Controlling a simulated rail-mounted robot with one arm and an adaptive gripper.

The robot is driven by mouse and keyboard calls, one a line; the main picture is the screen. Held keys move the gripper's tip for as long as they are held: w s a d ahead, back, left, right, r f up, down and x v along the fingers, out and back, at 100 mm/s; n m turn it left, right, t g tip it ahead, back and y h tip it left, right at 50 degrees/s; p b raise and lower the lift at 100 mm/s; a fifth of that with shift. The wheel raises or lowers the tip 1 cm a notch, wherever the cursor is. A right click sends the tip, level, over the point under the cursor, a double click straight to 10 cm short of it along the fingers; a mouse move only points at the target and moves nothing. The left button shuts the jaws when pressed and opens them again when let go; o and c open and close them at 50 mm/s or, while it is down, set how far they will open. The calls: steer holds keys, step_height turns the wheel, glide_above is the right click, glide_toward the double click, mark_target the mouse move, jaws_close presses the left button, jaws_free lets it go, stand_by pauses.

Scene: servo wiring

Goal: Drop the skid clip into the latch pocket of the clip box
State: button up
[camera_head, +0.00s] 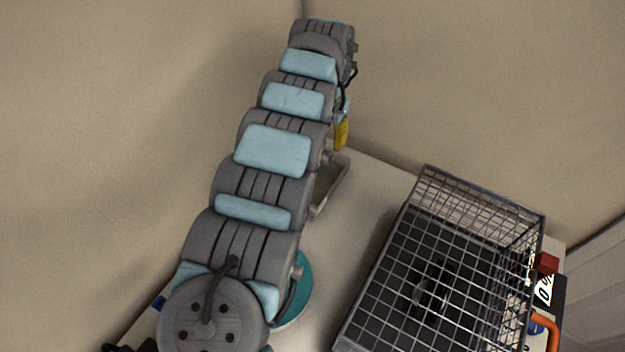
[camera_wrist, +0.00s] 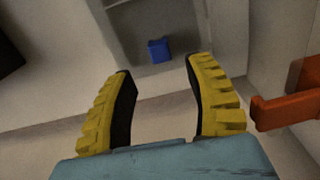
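My gripper (camera_wrist: 161,66) shows in the wrist view as two yellow, ribbed fingers with black inner pads. They stand wide apart with nothing between them. A small blue block (camera_wrist: 158,50), possibly the skid clip, lies just beyond the fingertips, apart from both. It sits at the near end of a grey recessed compartment (camera_wrist: 180,20), which may be a pocket of the clip box; I cannot tell for sure. In the head view my arm hides most of this area. Only a yellow bit of my gripper (camera_head: 341,133) shows, above a grey tray-like box (camera_head: 330,187).
A wire basket (camera_head: 425,172) with a dark object inside stands at the right of the white table (camera_head: 355,215). Red and orange items (camera_head: 547,263) lie beyond it. A teal round object (camera_head: 300,290) is partly behind my arm. An orange-red piece (camera_wrist: 285,110) is right of my fingers.

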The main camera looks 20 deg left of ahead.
step_height(320, 180, up, 12)
stand_by(0.8)
stand_by(0.4)
